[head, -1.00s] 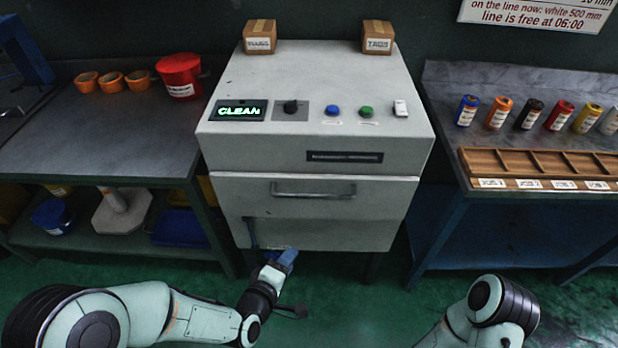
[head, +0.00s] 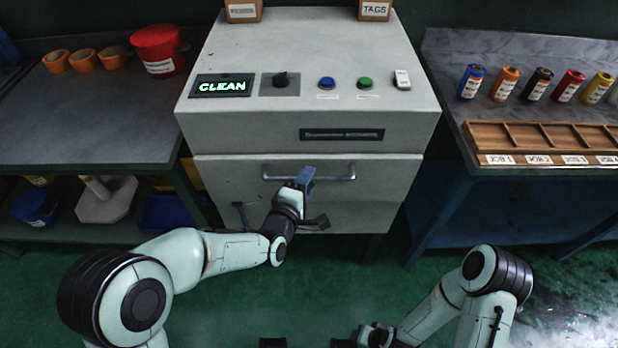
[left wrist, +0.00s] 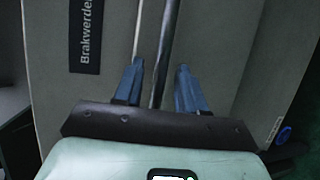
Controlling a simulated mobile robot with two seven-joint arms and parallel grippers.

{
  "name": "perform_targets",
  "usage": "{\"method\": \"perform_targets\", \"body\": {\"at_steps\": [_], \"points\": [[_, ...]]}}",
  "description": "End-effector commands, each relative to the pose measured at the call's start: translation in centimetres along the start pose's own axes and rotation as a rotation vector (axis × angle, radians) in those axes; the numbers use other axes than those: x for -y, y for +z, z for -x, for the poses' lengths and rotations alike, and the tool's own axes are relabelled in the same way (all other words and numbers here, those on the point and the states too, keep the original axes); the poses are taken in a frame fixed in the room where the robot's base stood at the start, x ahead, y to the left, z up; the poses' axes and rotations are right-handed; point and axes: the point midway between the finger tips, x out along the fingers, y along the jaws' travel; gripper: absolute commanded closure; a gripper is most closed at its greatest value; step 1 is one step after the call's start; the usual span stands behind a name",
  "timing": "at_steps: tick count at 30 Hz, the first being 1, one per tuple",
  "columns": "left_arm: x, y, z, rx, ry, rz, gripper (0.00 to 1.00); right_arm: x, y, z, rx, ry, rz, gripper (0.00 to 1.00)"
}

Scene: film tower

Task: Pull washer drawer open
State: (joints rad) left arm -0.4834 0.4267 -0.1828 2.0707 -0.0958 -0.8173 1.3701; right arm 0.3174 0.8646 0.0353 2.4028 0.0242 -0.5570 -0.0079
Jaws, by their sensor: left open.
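The washer (head: 230,130) is a grey cabinet with a lit "CLEAN" display (head: 221,86) on its sloped panel. Its front drawer (head: 225,170) appears closed and has a long horizontal bar handle (head: 335,178). My left gripper (head: 303,177) is in front of the drawer at the middle of the handle. In the left wrist view, the open blue fingers (left wrist: 158,85) stand on either side of the handle bar (left wrist: 164,50); I cannot tell whether they touch it. My right arm shows at the lower right, with dark parts (head: 345,343) at the bottom edge; its fingertips are not clear.
A right bench (head: 455,100) holds several coloured canisters (head: 504,83) and a wooden tray (head: 490,140). The green floor (head: 300,275) before the washer is clear apart from my arms.

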Motion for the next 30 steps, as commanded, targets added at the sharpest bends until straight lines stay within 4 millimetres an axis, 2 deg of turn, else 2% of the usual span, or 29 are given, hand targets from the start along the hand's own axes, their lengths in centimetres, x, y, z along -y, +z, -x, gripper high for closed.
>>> {"method": "perform_targets", "body": {"at_steps": [5,14,16,18,30], "points": [[0.0,0.0,-1.5,0.000,0.000,0.000,0.60,-0.1,-0.3,-0.2,-0.008,0.000,-0.001,0.57],[0.0,0.0,-1.7,0.000,-0.001,0.000,0.60,-0.1,-0.3,-0.2,-0.009,0.000,-0.001,0.57],[0.0,0.0,-1.7,0.000,-0.001,0.000,0.76,-0.1,-0.3,-0.2,-0.009,0.000,-0.001,0.57],[0.0,0.0,-1.7,0.000,-0.001,0.000,0.99,-0.1,-0.3,-0.2,-0.009,0.000,-0.001,0.57],[0.1,0.4,-1.6,0.001,-0.001,0.000,1.00,-0.1,-0.4,-0.3,-0.013,0.001,-0.001,0.57]]}}
